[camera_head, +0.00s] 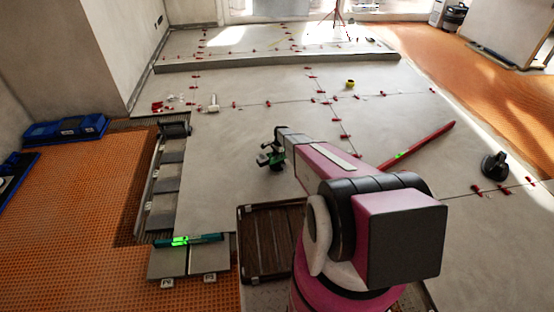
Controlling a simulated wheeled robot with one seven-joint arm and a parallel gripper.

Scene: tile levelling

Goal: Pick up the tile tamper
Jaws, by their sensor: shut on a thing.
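My arm reaches from the lower right to the middle of the camera_head view. My gripper (268,152) is at its far end, low over the large grey tile floor. It is shut on a small dark and green thing, which I take to be the tile tamper (277,167). The jaws and arm cover much of it, so its shape is hard to make out. I cannot tell whether it touches the tiles.
A black handled tool (495,165) stands on the tiles at right. A long red level (420,147) lies behind my arm. A green-lit level (180,240) rests on the left tile stack. A brown slatted crate (243,245) stands nearby. Red clips line the joints.

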